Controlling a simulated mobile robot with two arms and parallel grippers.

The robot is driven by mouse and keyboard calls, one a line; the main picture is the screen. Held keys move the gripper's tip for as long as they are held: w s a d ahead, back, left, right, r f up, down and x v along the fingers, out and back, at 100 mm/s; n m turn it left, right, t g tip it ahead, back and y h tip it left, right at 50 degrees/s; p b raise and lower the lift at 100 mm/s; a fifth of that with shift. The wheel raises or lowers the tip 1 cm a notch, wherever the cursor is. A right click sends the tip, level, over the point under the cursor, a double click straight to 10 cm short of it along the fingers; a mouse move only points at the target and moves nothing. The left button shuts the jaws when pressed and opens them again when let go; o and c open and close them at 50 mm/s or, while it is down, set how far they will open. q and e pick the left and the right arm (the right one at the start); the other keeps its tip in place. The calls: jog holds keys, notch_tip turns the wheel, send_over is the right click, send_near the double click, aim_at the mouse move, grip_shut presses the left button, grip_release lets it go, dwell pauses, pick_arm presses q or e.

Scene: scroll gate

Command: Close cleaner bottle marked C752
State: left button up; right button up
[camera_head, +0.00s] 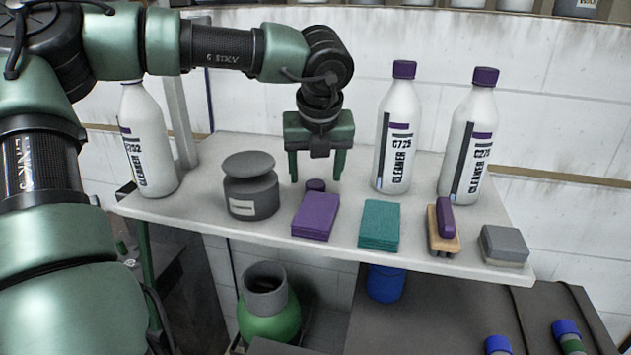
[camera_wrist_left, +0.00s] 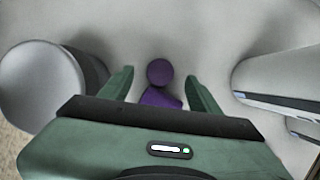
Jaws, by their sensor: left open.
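A white cleaner bottle (camera_head: 147,140) stands upright at the left of the shelf. Its label is only partly readable, ending in about "52", and its top is hidden behind my arm. A small purple cap (camera_head: 315,185) lies on the shelf behind a purple sponge; it also shows in the left wrist view (camera_wrist_left: 159,72). My left gripper (camera_head: 316,172) points down over the cap, open and empty, with a finger to either side of it in the picture. In the left wrist view its fingers (camera_wrist_left: 160,88) flank the cap. My right gripper is not in view.
A grey lidded jar (camera_head: 252,190) stands left of the cap. Purple (camera_head: 316,216) and teal (camera_head: 379,226) sponges, a brush (camera_head: 443,228) and a grey block (camera_head: 504,245) line the front edge. Purple-capped bottles C725 (camera_head: 396,130) and C275 (camera_head: 470,140) stand at right.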

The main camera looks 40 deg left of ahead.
aim_at(315, 183)
pick_arm(q)
jog(key=x, duration=0.3)
jog(key=shift+w+a+f+p, duration=0.1)
jog(key=shift+a+p, duration=0.05)
jog(key=shift+p, duration=0.15)
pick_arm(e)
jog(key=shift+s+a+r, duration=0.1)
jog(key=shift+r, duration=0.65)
pick_arm(q)
grip_shut()
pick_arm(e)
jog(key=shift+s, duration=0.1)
pick_arm(q)
jog(key=shift+r, duration=0.55)
notch_tip(315, 183, up, 19)
jog(key=b, duration=0.2)
jog(key=shift+b, duration=0.35)
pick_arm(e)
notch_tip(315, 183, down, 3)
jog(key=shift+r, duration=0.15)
